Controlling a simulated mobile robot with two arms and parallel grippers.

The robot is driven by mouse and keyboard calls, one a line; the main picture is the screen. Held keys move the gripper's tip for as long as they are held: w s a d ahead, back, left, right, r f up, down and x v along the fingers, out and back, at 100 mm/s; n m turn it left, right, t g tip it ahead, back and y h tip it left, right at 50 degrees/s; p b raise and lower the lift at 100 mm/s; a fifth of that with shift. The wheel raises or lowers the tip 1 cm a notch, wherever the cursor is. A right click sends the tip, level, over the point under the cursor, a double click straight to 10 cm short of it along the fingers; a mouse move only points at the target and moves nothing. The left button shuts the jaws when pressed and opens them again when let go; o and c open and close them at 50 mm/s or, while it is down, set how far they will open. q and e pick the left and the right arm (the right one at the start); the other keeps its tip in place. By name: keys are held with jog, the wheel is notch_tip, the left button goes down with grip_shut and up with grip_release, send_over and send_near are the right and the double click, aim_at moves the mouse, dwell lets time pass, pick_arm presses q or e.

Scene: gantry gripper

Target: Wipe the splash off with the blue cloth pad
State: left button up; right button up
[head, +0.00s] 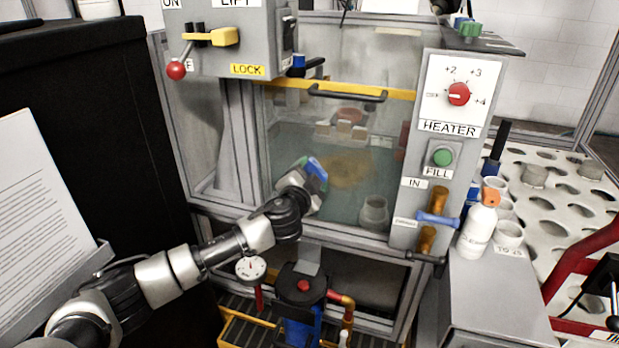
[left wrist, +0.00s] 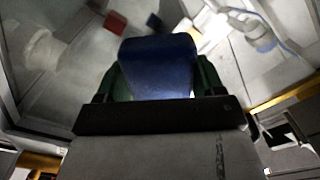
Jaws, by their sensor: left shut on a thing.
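My left gripper (head: 311,184) is in front of the clear window panel (head: 330,135) and is shut on the blue cloth pad (head: 316,169). The pad shows as a dark blue block between the green fingers in the left wrist view (left wrist: 158,62). The splash (head: 350,170) is a faint yellow-brown smear on the window, just right of the pad. I cannot tell whether the pad touches the panel. My right gripper is not in view.
A yellow bar with a black handle (head: 347,95) crosses the window above the splash. The heater panel (head: 450,120) stands to the right and the lift lock box (head: 228,45) at upper left. A white bottle (head: 478,222) stands at right.

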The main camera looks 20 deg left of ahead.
pick_arm(q)
jog(key=shift+w, duration=0.35)
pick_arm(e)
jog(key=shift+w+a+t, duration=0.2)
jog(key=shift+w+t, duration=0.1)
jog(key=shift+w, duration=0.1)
pick_arm(q)
jog(key=shift+d, duration=0.15)
